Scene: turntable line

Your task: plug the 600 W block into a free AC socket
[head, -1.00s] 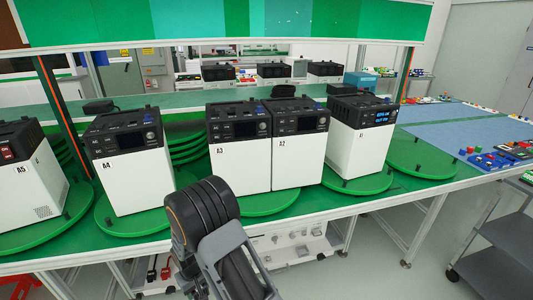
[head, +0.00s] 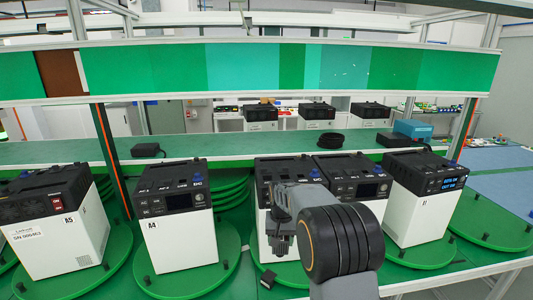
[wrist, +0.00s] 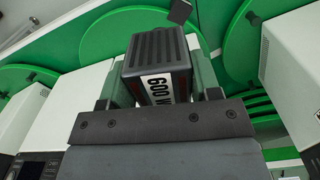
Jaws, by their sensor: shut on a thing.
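The 600 W block (wrist: 158,52) is dark and ribbed, with a white label, in the wrist view. My gripper (wrist: 160,75) is shut on it, one jaw on each side. In the head view my gripper (head: 283,240) is in front of unit A3, and I cannot clearly make out the block there. Power units A5 (head: 66,240), A4 (head: 180,240), A3 (head: 265,200), A2 (head: 345,180) and A1 (head: 415,215) stand in a row with black tops and white bodies. A1's display is lit blue. My arm covers much of A3 and A2, and their AC sockets cannot be made out.
The units stand on round green turntables (head: 490,225) with small dark posts.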

